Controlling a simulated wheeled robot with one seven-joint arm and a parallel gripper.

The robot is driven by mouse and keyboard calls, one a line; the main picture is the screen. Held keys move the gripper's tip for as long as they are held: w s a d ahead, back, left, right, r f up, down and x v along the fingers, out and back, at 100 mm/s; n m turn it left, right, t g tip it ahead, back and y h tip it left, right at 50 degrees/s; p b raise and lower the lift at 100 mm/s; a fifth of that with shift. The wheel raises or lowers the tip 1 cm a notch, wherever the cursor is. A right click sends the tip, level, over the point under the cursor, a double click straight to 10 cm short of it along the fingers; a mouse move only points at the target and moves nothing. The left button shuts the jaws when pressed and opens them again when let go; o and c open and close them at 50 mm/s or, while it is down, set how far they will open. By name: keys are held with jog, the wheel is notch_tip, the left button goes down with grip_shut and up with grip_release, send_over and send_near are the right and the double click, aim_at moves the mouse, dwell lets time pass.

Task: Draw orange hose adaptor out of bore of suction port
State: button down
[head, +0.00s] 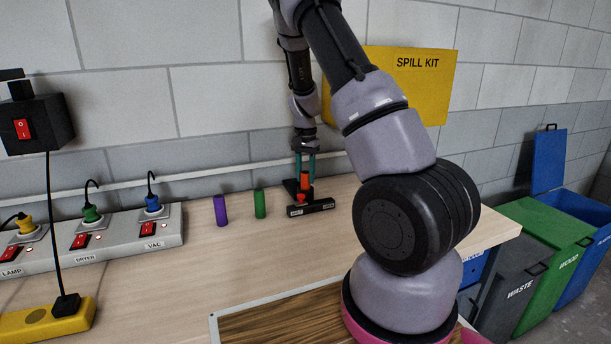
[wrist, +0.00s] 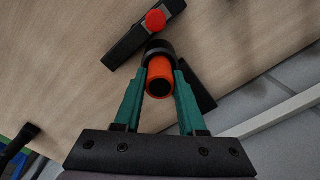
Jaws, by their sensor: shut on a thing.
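The orange hose adaptor (wrist: 159,70) is a hollow tube between my teal fingertips in the wrist view. My gripper (wrist: 159,62) is shut on it from both sides. The far end of the adaptor meets the black round collar of the suction port (wrist: 160,45); how deep it sits in the bore is hidden. In the head view the adaptor (head: 304,181) stands upright below my gripper (head: 304,174), over the black suction port base (head: 311,210). A red knob (wrist: 155,20) sits on the port's black bar.
A green cylinder (head: 260,204) and a purple cylinder (head: 220,210) stand left of the port on the wooden bench (head: 180,285). A grey socket strip (head: 100,240) with plugs lies further left. The wall and a pale rail (head: 200,176) are close behind. Bins (head: 545,245) stand at the right.

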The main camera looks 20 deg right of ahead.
jog(key=shift+r, duration=2.9)
jog(key=shift+r, duration=1.55)
